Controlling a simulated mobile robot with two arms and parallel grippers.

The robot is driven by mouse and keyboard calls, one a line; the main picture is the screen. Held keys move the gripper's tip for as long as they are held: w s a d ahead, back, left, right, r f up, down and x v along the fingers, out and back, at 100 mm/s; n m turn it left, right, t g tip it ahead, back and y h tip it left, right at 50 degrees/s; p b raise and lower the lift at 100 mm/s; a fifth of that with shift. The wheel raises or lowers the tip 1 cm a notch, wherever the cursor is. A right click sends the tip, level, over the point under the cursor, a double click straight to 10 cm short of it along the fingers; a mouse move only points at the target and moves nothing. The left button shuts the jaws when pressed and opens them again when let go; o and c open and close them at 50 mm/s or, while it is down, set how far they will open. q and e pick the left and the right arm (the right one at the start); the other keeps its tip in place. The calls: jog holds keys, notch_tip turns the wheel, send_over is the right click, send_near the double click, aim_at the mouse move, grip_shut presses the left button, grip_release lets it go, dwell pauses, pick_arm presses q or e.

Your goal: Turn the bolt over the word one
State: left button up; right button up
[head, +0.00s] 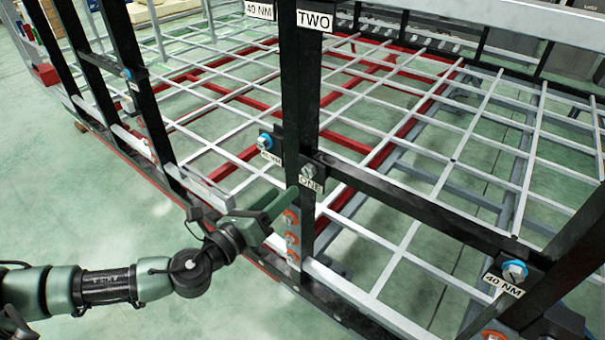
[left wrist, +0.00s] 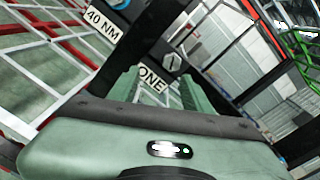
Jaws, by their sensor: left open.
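A grey hex bolt (head: 309,171) sits on a black bracket on the upright post, just above the white label reading ONE (head: 311,184). In the left wrist view the bolt (left wrist: 172,62) shows ahead, beyond the fingers, with the ONE label (left wrist: 152,79) below it. My left gripper (head: 286,198) is open and empty. Its green fingers point at the post, just below and left of the bolt in the head view. In the left wrist view the fingers (left wrist: 160,84) frame the label, and the bolt lies above it. My right gripper is not in view.
The black post (head: 299,95) carries a TWO label (head: 314,20) higher up. A blue-ringed bolt (head: 265,141) with a 40 NM label is left of it, and another (head: 514,270) is at lower right. White grid bars (head: 440,150) and red beams lie behind.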

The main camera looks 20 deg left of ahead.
aim_at(306, 172)
pick_arm(q)
jog(key=shift+m+h, duration=0.4)
jog(key=w+d+p, duration=0.1)
jog(key=w+r, duration=0.1)
jog(key=w, duration=0.1)
jog(key=w+d+r+p, duration=0.1)
jog(key=shift+w+d+p, duration=0.3)
jog(key=shift+w+d, duration=0.05)
jog(key=shift+w, duration=0.05)
jog(key=shift+w+d+f, duration=0.15)
jog(key=shift+w+d, duration=0.05)
jog(key=shift+w, duration=0.5)
jog(key=shift+c, duration=0.9)
grip_shut()
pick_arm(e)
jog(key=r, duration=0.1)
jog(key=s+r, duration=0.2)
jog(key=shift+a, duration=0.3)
